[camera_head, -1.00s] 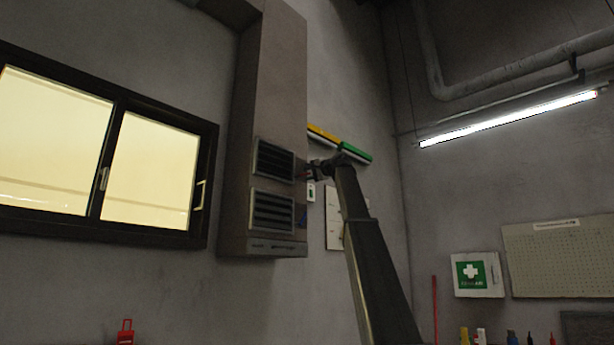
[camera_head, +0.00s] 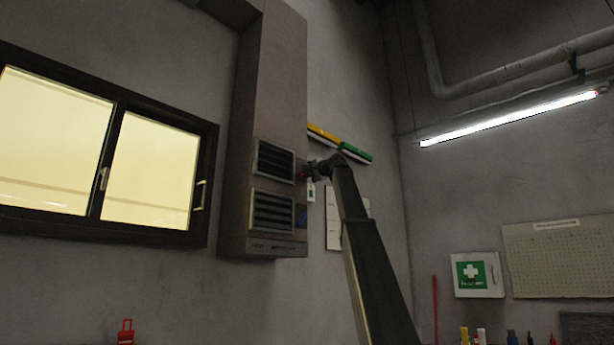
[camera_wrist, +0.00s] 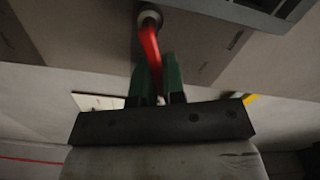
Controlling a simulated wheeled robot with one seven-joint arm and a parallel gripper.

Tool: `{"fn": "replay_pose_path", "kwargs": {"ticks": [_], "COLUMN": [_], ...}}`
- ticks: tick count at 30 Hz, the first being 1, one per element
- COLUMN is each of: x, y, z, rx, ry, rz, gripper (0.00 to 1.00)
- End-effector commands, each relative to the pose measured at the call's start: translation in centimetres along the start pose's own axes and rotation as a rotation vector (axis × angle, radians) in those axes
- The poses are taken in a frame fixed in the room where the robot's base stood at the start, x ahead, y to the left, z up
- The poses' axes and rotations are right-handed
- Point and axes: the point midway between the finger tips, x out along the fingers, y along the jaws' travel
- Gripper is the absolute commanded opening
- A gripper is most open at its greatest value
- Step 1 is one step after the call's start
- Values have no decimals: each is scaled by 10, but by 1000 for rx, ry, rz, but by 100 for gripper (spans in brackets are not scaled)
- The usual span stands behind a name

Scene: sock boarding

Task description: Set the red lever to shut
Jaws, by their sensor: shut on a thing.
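The red lever (camera_wrist: 150,45) shows in the wrist view, running from a round light-coloured pivot (camera_wrist: 150,17) on the duct's side down between my fingers. My gripper (camera_wrist: 158,75) has its two green fingers closed around the lever's lower end. In the head view my gripper (camera_head: 308,172) is at the right side of the grey duct housing (camera_head: 280,90), beside the upper louvred vent (camera_head: 275,161). A lower louvred vent (camera_head: 272,211) sits below.
A yellow and green strip (camera_head: 340,143) is on the wall behind my gripper. A small white plate (camera_head: 311,191) and a larger white panel (camera_head: 333,220) hang below it. A window (camera_head: 150,165) is to the left. A first-aid box (camera_head: 477,275) hangs at the right.

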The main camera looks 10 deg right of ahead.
Motion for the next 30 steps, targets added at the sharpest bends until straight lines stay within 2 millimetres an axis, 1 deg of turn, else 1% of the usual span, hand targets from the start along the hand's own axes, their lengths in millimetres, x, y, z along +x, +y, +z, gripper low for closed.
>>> {"fn": "replay_pose_path", "kwargs": {"ticks": [8,21,30], "x": [0,0,0], "y": [-7,-22,-29], "z": [1,7,13], "rx": [-165,-571,-789], "ry": [-1,-1,-2], "rz": [1,1,1], "gripper": [0,0,0]}}
